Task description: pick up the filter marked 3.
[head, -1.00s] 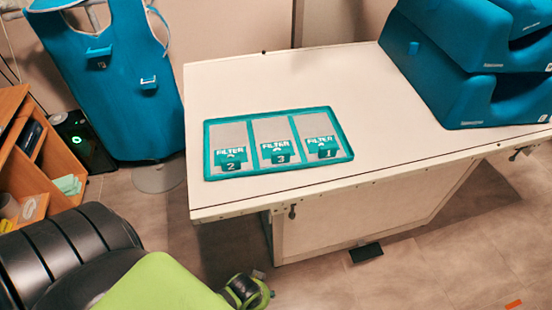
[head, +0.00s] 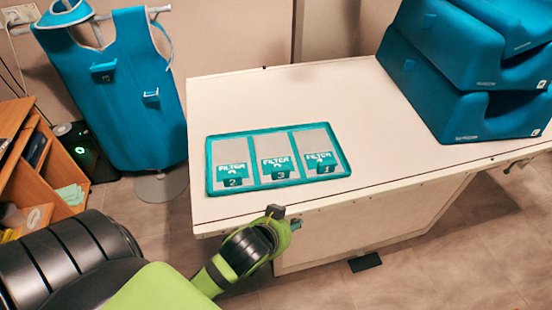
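The filter marked 3 (head: 279,164) lies in the middle compartment of a teal-rimmed tray (head: 208,176) on the white table. It has a grey panel and a teal label with a tab at its front edge. The filter marked 2 (head: 233,171) is on its left and the filter marked 1 (head: 320,159) on its right. My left arm comes in from the lower left. Its gripper end (head: 286,217) is at the table's front edge, in front of the tray and apart from it. The fingers are too small and hidden to read. My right gripper is out of view.
Blue foam blocks (head: 470,115) are stacked at the table's right end. The table top (head: 300,90) is clear behind the tray. A blue apron (head: 120,100) hangs at the left, beside a wooden shelf unit (head: 50,165).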

